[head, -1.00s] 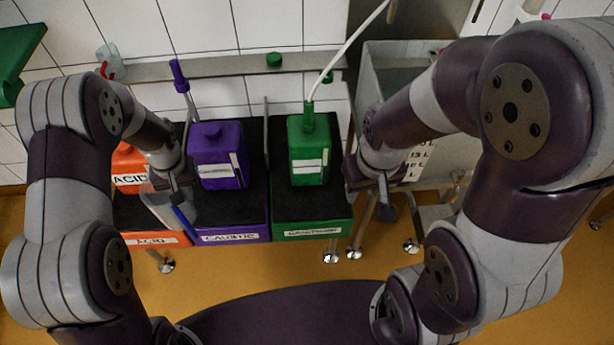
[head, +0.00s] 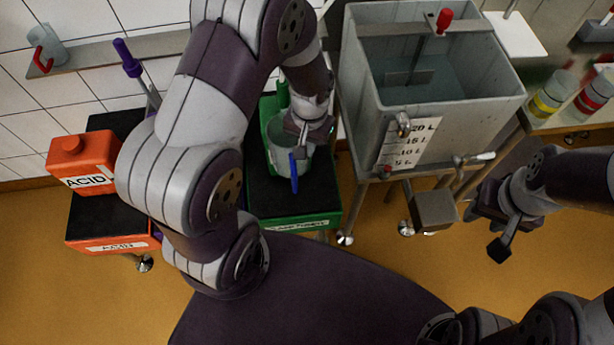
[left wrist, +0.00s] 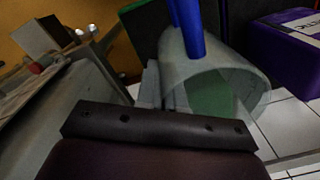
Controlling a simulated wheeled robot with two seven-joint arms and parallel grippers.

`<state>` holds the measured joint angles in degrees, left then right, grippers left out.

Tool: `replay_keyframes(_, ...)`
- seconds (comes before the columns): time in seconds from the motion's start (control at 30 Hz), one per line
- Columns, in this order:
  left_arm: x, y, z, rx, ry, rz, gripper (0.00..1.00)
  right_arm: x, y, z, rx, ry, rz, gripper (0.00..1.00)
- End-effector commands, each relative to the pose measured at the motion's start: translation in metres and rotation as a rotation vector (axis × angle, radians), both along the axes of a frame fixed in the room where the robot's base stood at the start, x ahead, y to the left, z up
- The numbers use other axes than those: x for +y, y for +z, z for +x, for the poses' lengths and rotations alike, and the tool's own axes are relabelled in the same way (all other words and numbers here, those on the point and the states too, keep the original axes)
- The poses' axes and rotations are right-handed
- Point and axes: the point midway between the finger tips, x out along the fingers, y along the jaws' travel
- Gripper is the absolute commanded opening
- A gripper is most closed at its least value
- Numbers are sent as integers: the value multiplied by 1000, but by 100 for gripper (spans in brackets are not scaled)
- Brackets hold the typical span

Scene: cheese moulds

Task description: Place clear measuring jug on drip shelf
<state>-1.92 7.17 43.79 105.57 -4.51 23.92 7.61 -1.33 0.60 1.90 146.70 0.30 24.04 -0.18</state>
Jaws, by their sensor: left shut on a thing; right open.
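The clear measuring jug (head: 276,160) with a blue handle (head: 294,172) is held by my left gripper (head: 306,135), above the green-edged stand and in front of the green container. In the left wrist view the jug (left wrist: 225,85) appears tilted, just beyond the gripper, its blue handle at the top; the exact grip contact is hidden. A small grey block-like shelf (head: 434,211) below the tank's tap looks like the drip shelf. It also shows in the left wrist view (left wrist: 36,38), with nothing visible on it. My right gripper (head: 489,229) is open and empty, right of that shelf.
A grey tank (head: 440,120) with a level scale stands right of the jug. A tap (head: 474,159) sticks out at its front. An orange acid container (head: 84,163) is at left. A red-handled jug (head: 46,48) sits on the wall shelf (head: 125,57). Floor in front is open.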

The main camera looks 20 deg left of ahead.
Motion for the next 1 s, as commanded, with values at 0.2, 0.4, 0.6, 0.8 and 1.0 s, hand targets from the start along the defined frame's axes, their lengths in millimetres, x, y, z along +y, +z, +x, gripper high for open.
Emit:
replay_keyframes(0.2, 0, -57, 0, 3, -1, 0, 0, 0, -12, 0, 0, 0, 0, 43)
replay_keyframes(0.4, 0, -104, 0, 2, 0, 0, 0, 0, -21, 0, 0, 0, 0, 43)
replay_keyframes(0.6, 0, -132, 1, -1, 0, 0, 0, 0, -26, 0, 0, 0, 0, 43)
replay_keyframes(0.8, 0, -154, 0, 1, -1, 0, 0, 0, -33, 0, 0, 0, 0, 43)
replay_keyframes(1.0, 0, -178, 1, -1, 0, 0, 0, 0, -38, 0, 0, 0, 0, 43)
